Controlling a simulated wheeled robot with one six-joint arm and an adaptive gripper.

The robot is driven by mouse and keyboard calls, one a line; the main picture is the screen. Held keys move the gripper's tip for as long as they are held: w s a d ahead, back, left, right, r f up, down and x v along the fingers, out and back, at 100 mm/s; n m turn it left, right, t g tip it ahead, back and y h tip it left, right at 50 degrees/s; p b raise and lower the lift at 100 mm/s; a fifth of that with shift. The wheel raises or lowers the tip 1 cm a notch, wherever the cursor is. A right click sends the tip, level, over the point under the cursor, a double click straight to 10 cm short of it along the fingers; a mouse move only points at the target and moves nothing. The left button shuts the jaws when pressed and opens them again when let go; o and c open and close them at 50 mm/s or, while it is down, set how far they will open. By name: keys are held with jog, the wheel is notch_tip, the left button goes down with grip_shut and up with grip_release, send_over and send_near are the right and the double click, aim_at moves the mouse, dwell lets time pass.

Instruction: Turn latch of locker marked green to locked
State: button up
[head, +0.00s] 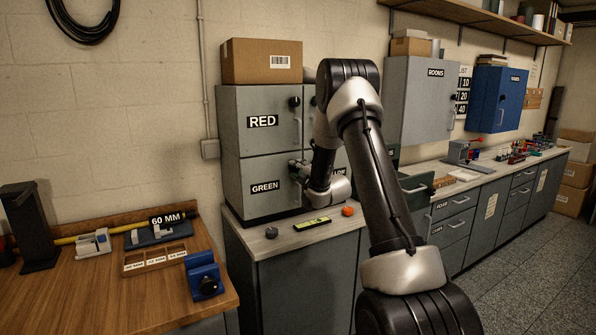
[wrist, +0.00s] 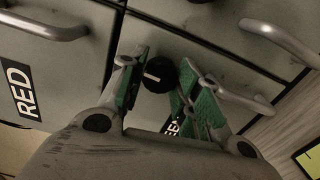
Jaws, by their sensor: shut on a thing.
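The grey locker marked GREEN (head: 250,204) is the lower left door of the locker block. In the head view my gripper (head: 298,168) is at this door's upper right, and its latch cannot be made out clearly there. In the wrist view the latch is a round black knob (wrist: 160,73) with a short white mark on its face. My gripper (wrist: 160,88) has one green-padded finger on each side of the knob and is shut on it. The mark lies nearly crosswise between the fingers. The GREEN label (wrist: 173,128) is partly hidden behind a finger.
The locker marked RED (head: 262,135) sits directly above, with its own black latch (head: 294,101) and a handle. A cardboard box (head: 262,62) stands on top. A yellow-green level (head: 312,224) and an orange knob-like object (head: 347,211) lie on the counter below.

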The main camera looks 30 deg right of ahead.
jog(key=shift+n, duration=0.5)
jog(key=o, duration=1)
jog(key=shift+o, duration=0.2)
jog(key=s, duration=1.2)
jog(key=shift+d, duration=0.2)
